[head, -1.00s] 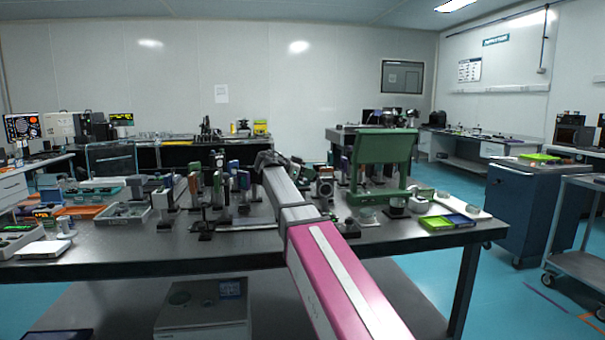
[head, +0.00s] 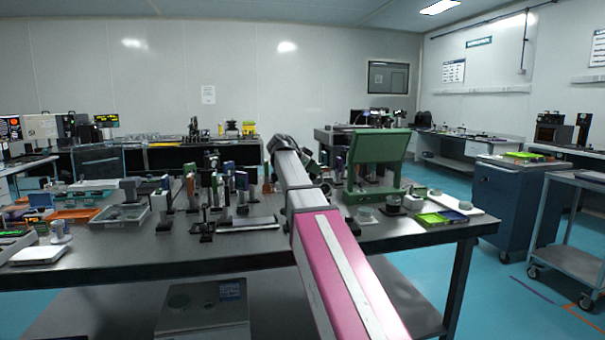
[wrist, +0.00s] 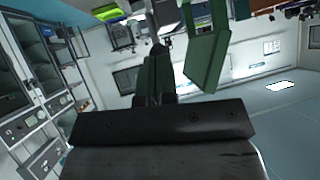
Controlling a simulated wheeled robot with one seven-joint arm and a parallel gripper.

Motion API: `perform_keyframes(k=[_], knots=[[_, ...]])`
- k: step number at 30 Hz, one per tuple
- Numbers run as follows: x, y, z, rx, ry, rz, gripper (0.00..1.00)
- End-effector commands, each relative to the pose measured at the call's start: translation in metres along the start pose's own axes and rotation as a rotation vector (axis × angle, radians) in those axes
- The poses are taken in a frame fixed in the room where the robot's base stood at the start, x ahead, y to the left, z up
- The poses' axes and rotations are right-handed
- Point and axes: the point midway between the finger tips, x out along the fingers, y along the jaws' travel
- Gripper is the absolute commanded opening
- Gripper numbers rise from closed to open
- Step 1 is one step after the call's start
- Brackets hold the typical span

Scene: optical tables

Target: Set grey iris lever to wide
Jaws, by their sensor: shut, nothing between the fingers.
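I cannot pick out the grey iris lever in either view. Several small optical mounts on posts (head: 242,182) stand on the dark optical table (head: 190,255) in the head view, left of my arm, and my arm hides part of the table behind it. My gripper (wrist: 155,58) shows in the wrist view as dark fingers, shut with nothing held. In the head view its fingers are hidden beyond the end of my arm, which reaches over the table among the mounts.
A green upright panel on a stand (head: 378,158) rises right of my arm and also shows in the wrist view (wrist: 207,60). A yellow-green tray (head: 433,219) lies near the table's right end. A blue cabinet (head: 515,205) and a cart are at right.

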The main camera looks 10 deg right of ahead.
Motion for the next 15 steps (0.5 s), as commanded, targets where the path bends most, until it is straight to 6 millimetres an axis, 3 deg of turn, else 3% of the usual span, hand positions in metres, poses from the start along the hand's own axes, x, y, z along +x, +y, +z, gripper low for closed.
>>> perform_keyframes(k=[3,15], knots=[[0.010,0.001,-0.015,0.024,-0.112,0.000,0.00],[0.033,0.006,-0.036,0.083,-0.424,0.001,0.00]])
